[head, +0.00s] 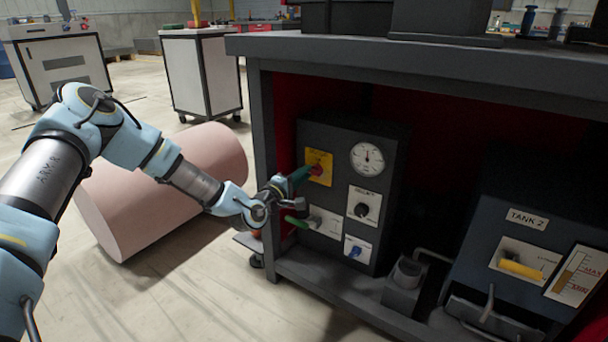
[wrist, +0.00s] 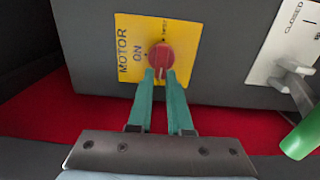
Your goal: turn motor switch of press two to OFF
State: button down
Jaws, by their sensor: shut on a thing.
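The motor switch is a red round knob (head: 316,170) on a yellow plate (head: 319,158), at the upper left of a dark control box (head: 338,142) under the bench. It also shows in the wrist view as a red knob (wrist: 161,52) on a yellow plate (wrist: 188,34) that reads MOTOR and ON. My gripper (head: 306,173) reaches in from the left, and its green fingers (wrist: 160,76) are shut on the knob. The fingertips cover the knob's lower part. No press number is readable on the box.
The box also carries a dial gauge (head: 367,159), a black knob (head: 361,210), a green-handled lever (head: 297,222) just below my gripper, and a blue knob (head: 355,252). The bench top (head: 400,59) overhangs. A TANK 2 panel (head: 527,219) stands right; a pink cylinder (head: 165,185) lies left.

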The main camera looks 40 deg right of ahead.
jog(key=c, duration=0.8)
grip_release()
jog(key=shift+c, duration=0.2)
jog(key=shift+a, duration=0.1)
jog(key=p+v, duration=0.3)
jog(key=v, duration=0.7)
jog(key=shift+a, duration=0.3)
jog(key=shift+s, duration=0.1)
